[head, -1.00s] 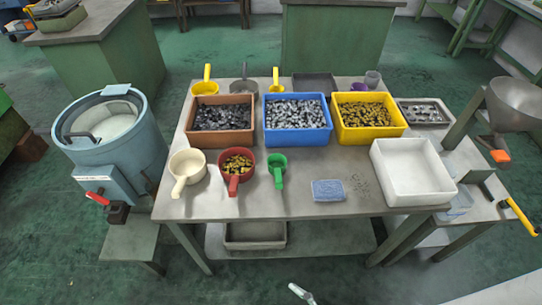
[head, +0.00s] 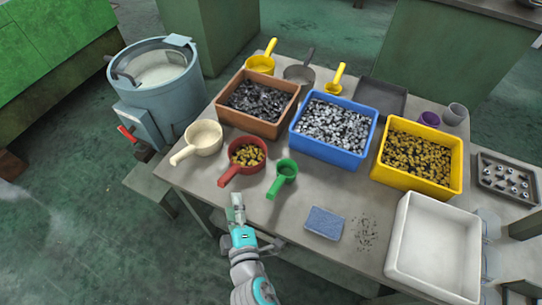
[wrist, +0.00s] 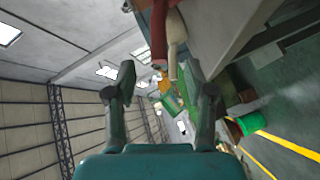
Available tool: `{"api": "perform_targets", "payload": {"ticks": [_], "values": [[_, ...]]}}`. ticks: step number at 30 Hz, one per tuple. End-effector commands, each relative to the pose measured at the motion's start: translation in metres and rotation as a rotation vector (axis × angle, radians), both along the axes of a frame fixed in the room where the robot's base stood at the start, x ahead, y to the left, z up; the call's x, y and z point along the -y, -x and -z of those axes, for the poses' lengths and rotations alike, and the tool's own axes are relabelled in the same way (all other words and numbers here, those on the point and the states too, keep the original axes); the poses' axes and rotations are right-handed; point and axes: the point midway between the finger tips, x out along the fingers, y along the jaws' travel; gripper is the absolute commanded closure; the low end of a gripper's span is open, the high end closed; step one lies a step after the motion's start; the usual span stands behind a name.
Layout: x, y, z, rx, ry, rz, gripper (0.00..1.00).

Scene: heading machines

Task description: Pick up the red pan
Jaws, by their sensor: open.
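The red pan (head: 246,157) stands on the table between the cream pan (head: 201,139) and the green scoop (head: 285,174). It holds brass-coloured parts, and its handle points toward the front left, reaching over the table's front edge. My gripper (head: 237,207) is in front of the table, below and near the red handle, apart from it. In the wrist view my gripper (wrist: 165,85) has its two fingers spread with nothing between them. The red handle (wrist: 159,30) and the cream handle (wrist: 175,40) show beyond the fingers at the top.
Behind the pans stand a brown bin (head: 223,112), a blue bin (head: 318,154) and a yellow bin (head: 415,190). A blue sponge (head: 324,223) and an empty white tray (head: 402,265) lie to the right. A blue machine (head: 150,90) stands at the left.

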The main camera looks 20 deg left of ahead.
Motion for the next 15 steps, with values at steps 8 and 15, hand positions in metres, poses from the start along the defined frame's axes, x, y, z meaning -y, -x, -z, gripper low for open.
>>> {"api": "perform_targets", "payload": {"ticks": [8,15], "values": [[-0.023,-0.027,0.003,0.005,0.002,-0.002,0.46],[-0.035,-0.044,0.007,0.004,0.002,-0.002,0.46]]}}
